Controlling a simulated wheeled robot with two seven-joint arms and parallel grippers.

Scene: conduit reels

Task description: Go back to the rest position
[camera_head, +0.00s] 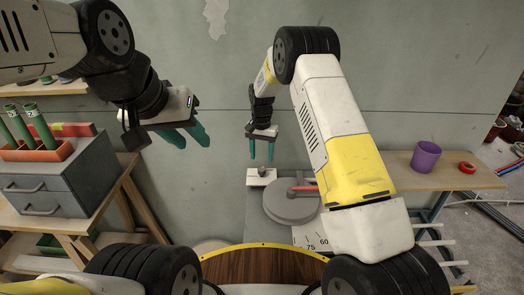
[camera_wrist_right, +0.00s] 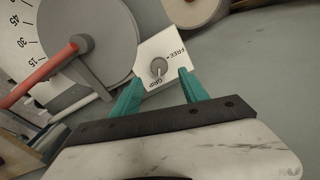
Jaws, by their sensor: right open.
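My left gripper (camera_head: 194,145) hangs at the upper left in the head view, its teal fingers apart and nothing between them. My right gripper (camera_head: 262,157) is near the middle, pointing down, its teal fingers apart and empty. It also shows in the right wrist view (camera_wrist_right: 162,77). Beyond its fingertips is a white plate (camera_wrist_right: 174,45) marked GRIP and FREE with a small round knob (camera_wrist_right: 158,67). The plate (camera_head: 259,180) stands below the right gripper in the head view. The fingers appear clear of the knob.
A grey reel (camera_head: 290,207) with a red handle (camera_head: 304,188) and a dial (camera_head: 313,235) stand beside the plate. A grey drawer cabinet (camera_head: 55,182) with green tubes (camera_head: 33,117) is at left. A purple cup (camera_head: 425,157) and red tape roll (camera_head: 467,167) are on the right bench.

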